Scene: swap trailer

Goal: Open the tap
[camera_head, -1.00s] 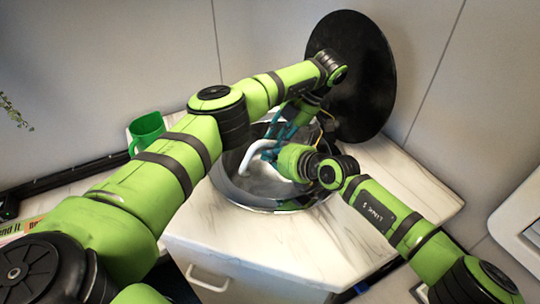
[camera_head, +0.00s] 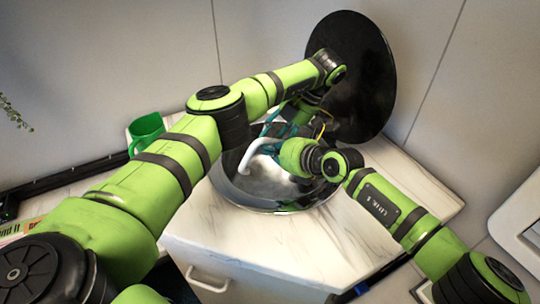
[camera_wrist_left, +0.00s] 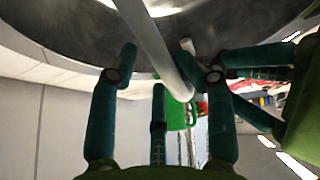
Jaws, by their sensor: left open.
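The white tap (camera_head: 258,152) curves over the round metal sink. In the left wrist view its pale pipe (camera_wrist_left: 152,42) runs between the spread teal fingers of my left gripper (camera_wrist_left: 160,62), with a small pale stub (camera_wrist_left: 188,46) beside it. My left gripper (camera_head: 284,122) is open at the tap, partly hidden by arm links in the head view. My right gripper (camera_head: 275,137) is close beside it, its fingers mostly hidden. Its teal fingers also reach in from the right in the left wrist view (camera_wrist_left: 250,88); I cannot tell whether they touch the tap.
The sink (camera_head: 245,192) is set in a pale marble-look counter (camera_head: 270,240). A round black lid (camera_head: 372,85) stands upright behind it. A green mug (camera_head: 146,130) stands left of the sink. Walls close in the back. Both arms crowd the space above the sink.

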